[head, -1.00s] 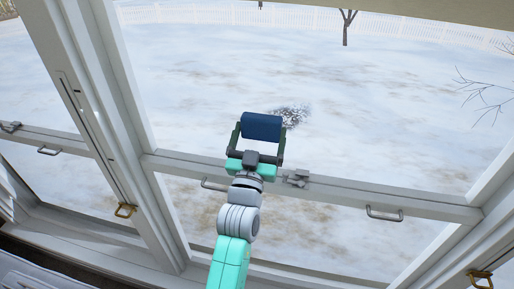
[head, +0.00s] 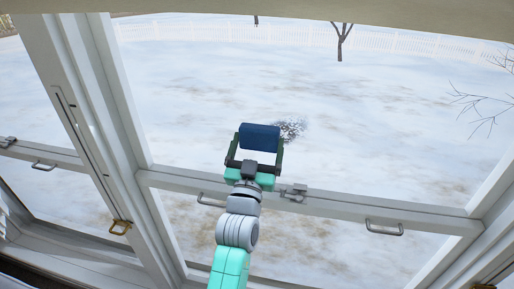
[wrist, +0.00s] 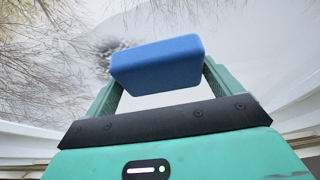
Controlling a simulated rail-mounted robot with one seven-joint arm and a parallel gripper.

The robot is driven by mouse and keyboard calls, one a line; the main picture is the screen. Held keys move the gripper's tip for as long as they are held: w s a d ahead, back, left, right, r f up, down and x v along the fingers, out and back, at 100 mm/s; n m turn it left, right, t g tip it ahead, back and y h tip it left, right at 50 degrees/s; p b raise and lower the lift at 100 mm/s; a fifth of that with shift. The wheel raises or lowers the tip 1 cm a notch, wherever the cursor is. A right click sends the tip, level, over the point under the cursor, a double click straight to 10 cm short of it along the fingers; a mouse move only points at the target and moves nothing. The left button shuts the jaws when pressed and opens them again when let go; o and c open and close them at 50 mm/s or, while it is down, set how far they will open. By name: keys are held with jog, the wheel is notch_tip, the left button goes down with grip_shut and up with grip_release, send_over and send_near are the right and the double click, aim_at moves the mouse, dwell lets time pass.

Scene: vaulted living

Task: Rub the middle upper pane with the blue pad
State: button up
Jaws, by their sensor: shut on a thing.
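My gripper (head: 258,145) is shut on the blue pad (head: 260,132), which sits between its two fingers. In the wrist view the blue pad (wrist: 157,63) spans the fingertips, with pale glass and snow behind it. The middle upper pane (head: 380,120) is the large clear pane above the horizontal rail. A dark, speckled patch (head: 291,130) shows by the pad's right edge, and also left of the pad in the wrist view (wrist: 106,50). I cannot tell whether the pad touches the glass.
A white rail (head: 340,206) with a latch (head: 294,192) and pull handles (head: 384,228) runs below the pane. A thick white post (head: 108,120) stands at the left. A pale blind (head: 300,8) hangs along the top.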

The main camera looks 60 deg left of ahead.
aim_at(275, 147)
jog(key=shift+w+a+b, duration=0.4)
jog(key=shift+a+b, duration=0.1)
jog(key=shift+b, duration=0.05)
jog(key=shift+w+d+p, duration=0.3)
jog(key=shift+w, duration=0.05)
jog(key=shift+w+d, duration=1)
jog(key=shift+w, duration=0.2)
jog(key=shift+w+d+f+b, duration=0.1)
jog(key=shift+w+d+b, duration=0.15)
jog(key=shift+w+d, duration=0.45)
jog(key=shift+w+d+b, duration=0.2)
jog(key=shift+w+d, duration=0.2)
jog(key=shift+w, duration=0.45)
jog(key=shift+w+d+b, duration=0.8)
jog(key=shift+w+d, duration=0.55)
jog(key=shift+w, duration=0.3)
jog(key=shift+a+f+b, duration=0.1)
jog(key=shift+b, duration=0.2)
